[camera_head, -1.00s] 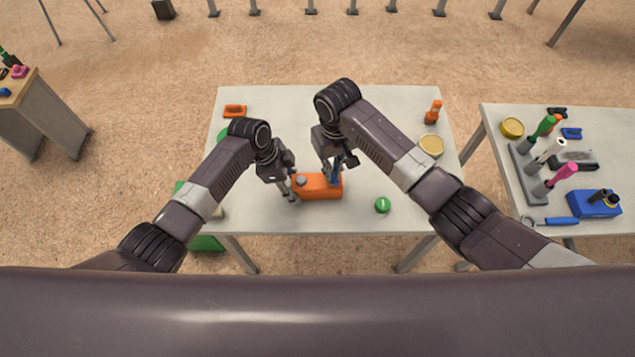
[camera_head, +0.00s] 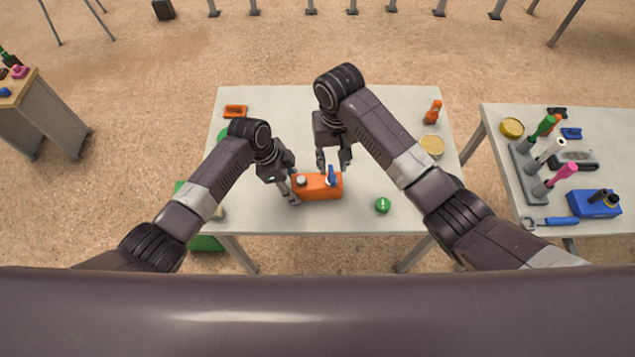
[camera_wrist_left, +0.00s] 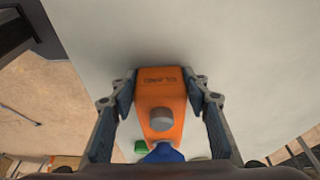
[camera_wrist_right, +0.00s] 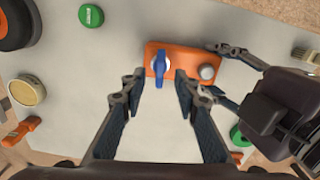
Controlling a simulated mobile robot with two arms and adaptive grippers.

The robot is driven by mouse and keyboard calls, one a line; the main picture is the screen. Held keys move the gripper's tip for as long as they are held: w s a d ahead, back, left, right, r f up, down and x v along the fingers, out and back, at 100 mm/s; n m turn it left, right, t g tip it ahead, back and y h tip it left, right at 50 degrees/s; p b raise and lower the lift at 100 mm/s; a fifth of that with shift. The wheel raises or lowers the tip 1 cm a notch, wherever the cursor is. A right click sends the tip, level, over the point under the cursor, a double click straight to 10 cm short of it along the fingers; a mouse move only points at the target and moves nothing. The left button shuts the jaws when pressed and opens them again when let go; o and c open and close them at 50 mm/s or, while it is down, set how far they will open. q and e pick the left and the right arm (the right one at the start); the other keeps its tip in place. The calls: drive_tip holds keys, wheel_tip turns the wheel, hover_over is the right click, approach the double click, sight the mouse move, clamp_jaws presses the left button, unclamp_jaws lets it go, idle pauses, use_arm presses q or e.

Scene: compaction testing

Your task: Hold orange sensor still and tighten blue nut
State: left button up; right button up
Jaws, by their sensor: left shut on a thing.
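The orange sensor (camera_head: 317,188) lies on the middle table, with a grey knob (camera_head: 301,180) at its left end and the blue nut (camera_head: 331,176) standing up at its right end. My left gripper (camera_head: 291,189) is shut on the sensor's left end; in the left wrist view its fingers flank the orange body (camera_wrist_left: 160,107). My right gripper (camera_head: 334,162) is open and empty, just above and behind the blue nut in the head view. In the right wrist view the blue nut (camera_wrist_right: 159,64) shows beyond and between the open fingertips (camera_wrist_right: 158,80), apart from them.
A green round item (camera_head: 382,205) lies right of the sensor. An orange item (camera_head: 235,111) lies at the back left. The side table (camera_head: 500,165) holds several tools.

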drive_tip(key=shift+r, duration=1.25)
wheel_tip(320, 180, up, 12)
use_arm(q)
drive_tip(key=o, duration=1.4)
drive_tip(key=shift+c, duration=0.2)
drive_tip(key=shift+r, duration=0.1)
